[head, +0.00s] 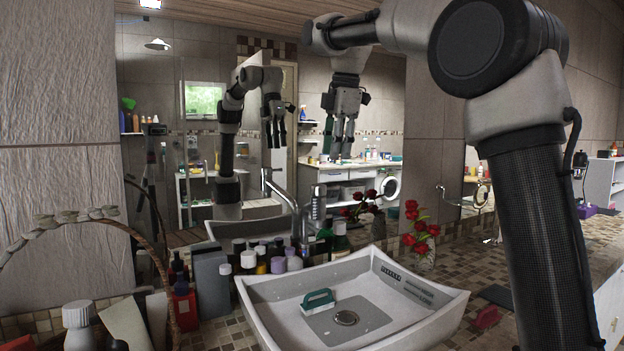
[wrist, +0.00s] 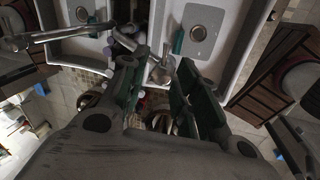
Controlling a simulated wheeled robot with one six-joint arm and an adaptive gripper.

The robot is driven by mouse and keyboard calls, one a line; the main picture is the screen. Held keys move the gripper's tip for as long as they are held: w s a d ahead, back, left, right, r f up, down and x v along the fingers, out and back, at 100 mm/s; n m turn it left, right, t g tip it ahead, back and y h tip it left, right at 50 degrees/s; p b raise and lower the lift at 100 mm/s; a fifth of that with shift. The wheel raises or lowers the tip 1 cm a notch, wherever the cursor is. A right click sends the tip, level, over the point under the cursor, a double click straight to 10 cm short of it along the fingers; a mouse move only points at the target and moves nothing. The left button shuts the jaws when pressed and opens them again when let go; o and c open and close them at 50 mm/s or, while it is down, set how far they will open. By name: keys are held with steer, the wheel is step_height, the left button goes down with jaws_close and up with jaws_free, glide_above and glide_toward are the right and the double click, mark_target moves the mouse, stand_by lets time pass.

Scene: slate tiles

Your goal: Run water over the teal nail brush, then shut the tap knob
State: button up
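The teal nail brush (head: 318,300) lies in the white basin (head: 455,300), left of the drain, in the head view. In the wrist view the brush (wrist: 178,41) shows beside the drain. The metal tap (head: 304,228) rises behind the basin. I see no water stream, and cannot make out the tap knob clearly. My gripper (head: 341,152) hangs fingers down, well above the back of the basin, in front of the mirror. In the wrist view the fingers of my gripper (wrist: 158,66) are apart, with nothing held; metal tap parts show beyond them.
Several bottles (head: 265,258) crowd the counter behind and left of the basin. Red flowers in a vase (head: 424,255) stand at its back right. A wicker handle (head: 150,240) arches at left. The mirror (head: 225,150) reflects my arm and the basin. A pink item (head: 487,317) lies right of the basin.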

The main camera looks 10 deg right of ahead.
mark_target(335, 187)
steer(key=shift+n, duration=0.9)
steer(key=x, duration=0.8)
steer(key=shift+s+d+f, duration=0.2)
steer(key=shift+s, duration=0.15)
jaws_close()
